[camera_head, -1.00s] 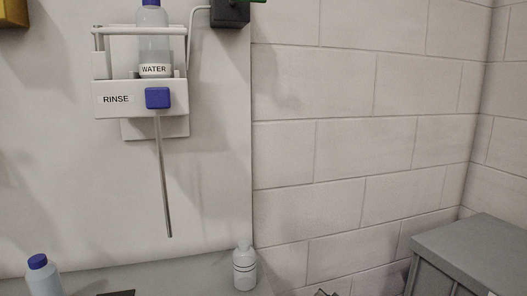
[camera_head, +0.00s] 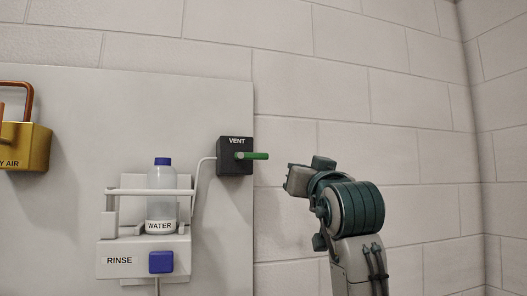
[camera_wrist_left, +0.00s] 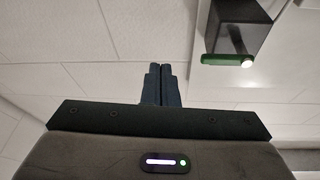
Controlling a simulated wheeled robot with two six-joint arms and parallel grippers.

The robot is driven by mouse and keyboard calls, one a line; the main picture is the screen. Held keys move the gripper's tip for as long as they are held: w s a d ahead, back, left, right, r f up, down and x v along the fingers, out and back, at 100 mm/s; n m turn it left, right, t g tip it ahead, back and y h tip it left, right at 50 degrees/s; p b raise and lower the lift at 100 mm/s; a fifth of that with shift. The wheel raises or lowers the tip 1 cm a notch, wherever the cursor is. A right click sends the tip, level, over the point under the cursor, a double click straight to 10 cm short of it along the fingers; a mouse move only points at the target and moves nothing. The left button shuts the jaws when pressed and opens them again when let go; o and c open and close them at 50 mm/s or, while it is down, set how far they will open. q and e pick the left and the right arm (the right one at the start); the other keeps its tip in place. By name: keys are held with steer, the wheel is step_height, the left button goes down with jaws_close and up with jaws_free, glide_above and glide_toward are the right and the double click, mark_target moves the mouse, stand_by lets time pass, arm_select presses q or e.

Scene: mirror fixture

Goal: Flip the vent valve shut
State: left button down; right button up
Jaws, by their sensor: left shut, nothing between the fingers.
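The vent valve is a black box labelled VENT (camera_head: 235,156) on the right edge of the white panel. Its green handle (camera_head: 256,156) points sideways to the right from a round hub. In the left wrist view the valve box (camera_wrist_left: 238,28) and green handle (camera_wrist_left: 222,59) are at the upper right. My left gripper's fingers (camera_wrist_left: 165,68) are shut, empty and apart from the handle. In the head view an arm, apparently my left, stands right of the valve; its fingers cannot be made out. My right gripper is not in view.
A rinse holder (camera_head: 115,261) with a blue button (camera_head: 161,262) and a water bottle (camera_head: 161,200) is on the panel below left of the valve. A tube runs up to the valve box. A yellow box (camera_head: 25,147) is at far left. The block wall right of the panel is bare.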

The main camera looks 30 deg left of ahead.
arm_select(q)
steer(key=s+a+r+n+g+y, duration=0.1)
steer(key=s+r+n, duration=0.2)
steer(key=s+r, duration=0.3)
steer(key=shift+s+a+y+p, duration=0.15)
steer(key=shift+s+y+p, duration=0.2)
steer(key=shift+s, duration=0.7)
steer(key=shift+w, duration=0.1)
step_height(320, 180, up, 4)
steer(key=p, duration=0.7)
glide_above(252, 156)
steer(key=d, duration=0.3)
step_height(252, 156, down, 5)
steer(key=shift+w+a+r+p, duration=0.1)
steer(key=shift+w+a+p, duration=0.05)
steer(key=shift+p, duration=0.75)
